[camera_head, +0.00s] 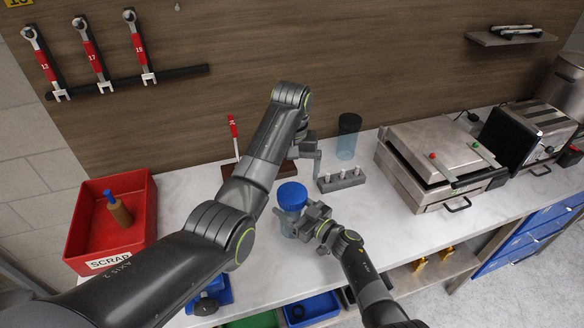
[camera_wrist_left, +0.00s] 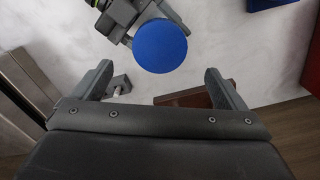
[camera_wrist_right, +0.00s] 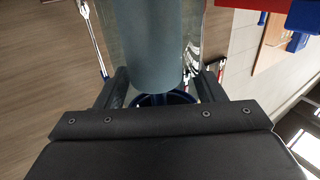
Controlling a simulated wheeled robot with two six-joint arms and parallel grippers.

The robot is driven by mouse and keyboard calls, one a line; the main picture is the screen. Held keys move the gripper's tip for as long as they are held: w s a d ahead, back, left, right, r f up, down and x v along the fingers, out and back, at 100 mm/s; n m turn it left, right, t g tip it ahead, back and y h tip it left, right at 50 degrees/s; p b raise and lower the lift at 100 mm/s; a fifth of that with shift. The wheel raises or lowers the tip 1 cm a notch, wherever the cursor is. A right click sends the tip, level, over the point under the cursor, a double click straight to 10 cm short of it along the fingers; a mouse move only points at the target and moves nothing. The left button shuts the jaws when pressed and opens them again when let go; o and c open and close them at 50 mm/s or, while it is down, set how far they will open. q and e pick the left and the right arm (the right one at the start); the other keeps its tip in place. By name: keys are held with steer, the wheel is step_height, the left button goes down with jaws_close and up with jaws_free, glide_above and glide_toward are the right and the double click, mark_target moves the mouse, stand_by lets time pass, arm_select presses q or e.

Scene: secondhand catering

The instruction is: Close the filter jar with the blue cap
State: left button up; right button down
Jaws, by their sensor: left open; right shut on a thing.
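The filter jar (camera_head: 288,224) is clear and bluish, standing upright at the counter's front middle. The round blue cap (camera_head: 292,194) sits on its top; I cannot tell how tightly. My right gripper (camera_head: 312,222) is shut on the jar from its right side. In the right wrist view a grey-blue cylinder (camera_wrist_right: 153,45) shows between its fingers. My left gripper (camera_head: 312,156) is open and empty, behind the jar and above the counter. In the left wrist view the cap (camera_wrist_left: 160,45) shows from above, beyond and apart from the open fingers (camera_wrist_left: 160,85).
A grey block with pegs (camera_head: 341,181) and a black-topped clear container (camera_head: 347,141) stand behind the jar. A red scrap bin (camera_head: 140,237) is at the left, a metal press (camera_head: 434,155) at the right. Blue bins (camera_head: 313,309) are below the front edge.

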mark_target(292, 193)
arm_select(q)
step_height(292, 193, down, 8)
steer(key=shift+r, duration=0.1)
stand_by(0.4)
steer(key=c, duration=1)
steer(key=o, duration=1.1)
steer(key=shift+o, duration=0.2)
steer(key=shift+r, duration=3.7)
arm_select(e)
steer(key=shift+c, duration=1.3)
jaws_free()
